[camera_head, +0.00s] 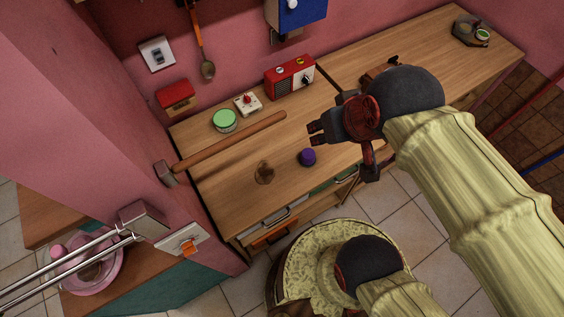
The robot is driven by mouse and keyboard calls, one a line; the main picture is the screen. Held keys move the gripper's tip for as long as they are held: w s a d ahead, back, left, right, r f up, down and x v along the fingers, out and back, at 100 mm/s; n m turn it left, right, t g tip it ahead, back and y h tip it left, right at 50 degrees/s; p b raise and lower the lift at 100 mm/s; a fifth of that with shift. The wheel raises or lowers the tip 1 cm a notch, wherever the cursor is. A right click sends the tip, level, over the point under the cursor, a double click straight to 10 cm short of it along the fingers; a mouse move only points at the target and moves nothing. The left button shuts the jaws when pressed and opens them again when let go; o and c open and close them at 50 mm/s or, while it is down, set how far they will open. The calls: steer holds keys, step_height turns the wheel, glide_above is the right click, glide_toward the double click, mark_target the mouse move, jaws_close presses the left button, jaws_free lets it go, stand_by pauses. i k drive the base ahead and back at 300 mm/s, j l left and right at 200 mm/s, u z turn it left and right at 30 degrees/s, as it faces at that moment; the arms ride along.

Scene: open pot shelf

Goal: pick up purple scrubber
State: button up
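The purple scrubber (307,157) is a small, round, dark purple thing. It stands on the wooden counter near its front edge, left of my arm. My gripper (314,134) reaches in from the right, over the counter. Its dark fingertips point left and show just above the scrubber in the picture, apart from it. A small gap shows between the fingers, and nothing is seen in them. The height of the gripper above the counter is hard to tell.
A wooden-handled hammer (230,143) and a glass-like brown thing (264,173) are left of the scrubber. A green-lidded jar (225,120), a white timer (248,104) and a red radio (290,78) stand along the wall.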

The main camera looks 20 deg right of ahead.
mark_target(308, 159)
steer(key=l+u, duration=0.5)
steer(key=u, duration=0.2)
steer(key=k+l+u, duration=0.1)
steer(key=u, duration=0.25)
steer(key=l, duration=0.1)
